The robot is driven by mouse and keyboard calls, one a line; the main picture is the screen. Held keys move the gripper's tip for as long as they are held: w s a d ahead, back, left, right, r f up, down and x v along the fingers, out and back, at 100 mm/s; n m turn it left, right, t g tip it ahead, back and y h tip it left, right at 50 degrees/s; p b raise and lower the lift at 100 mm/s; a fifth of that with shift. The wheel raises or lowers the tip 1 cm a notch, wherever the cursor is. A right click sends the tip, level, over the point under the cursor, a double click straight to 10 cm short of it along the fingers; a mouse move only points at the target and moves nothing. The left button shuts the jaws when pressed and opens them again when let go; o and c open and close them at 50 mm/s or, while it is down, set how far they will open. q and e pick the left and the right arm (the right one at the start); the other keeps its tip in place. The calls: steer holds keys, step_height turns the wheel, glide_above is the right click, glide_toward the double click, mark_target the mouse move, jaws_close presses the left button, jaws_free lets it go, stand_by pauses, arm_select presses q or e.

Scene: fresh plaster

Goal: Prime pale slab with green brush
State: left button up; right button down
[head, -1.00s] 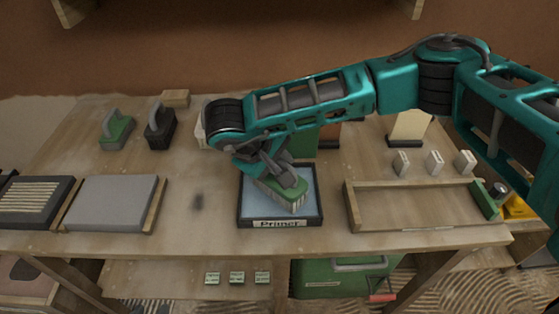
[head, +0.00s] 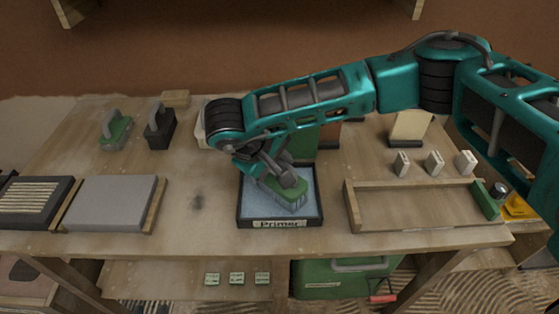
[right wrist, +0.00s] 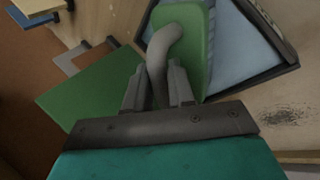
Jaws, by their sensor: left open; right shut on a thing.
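The green brush (head: 288,192), a green block with bristles below and a grey handle, is in my right gripper (head: 276,168), which is shut on its handle. The brush is down in the dark-rimmed tray labelled "Primer" (head: 280,224), its bristles at the pale blue primer. The right wrist view shows the gripper (right wrist: 158,90) around the grey handle and the brush's green back (right wrist: 192,45). A pale grey slab (head: 108,203) lies flat on the table at left, apart from the brush. A cream panel (head: 410,125) stands upright at the back right. My left gripper is out of view.
A green-based tool (head: 117,131) and a black tool (head: 160,127) stand at the back left. A ribbed dark-framed slab (head: 34,200) lies at far left. A shallow wooden tray (head: 415,207) and several small blocks (head: 434,163) are at right. The table between grey slab and primer is clear.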

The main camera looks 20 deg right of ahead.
steer(key=shift+r+p, duration=1.55)
steer(key=shift+r, duration=1.95)
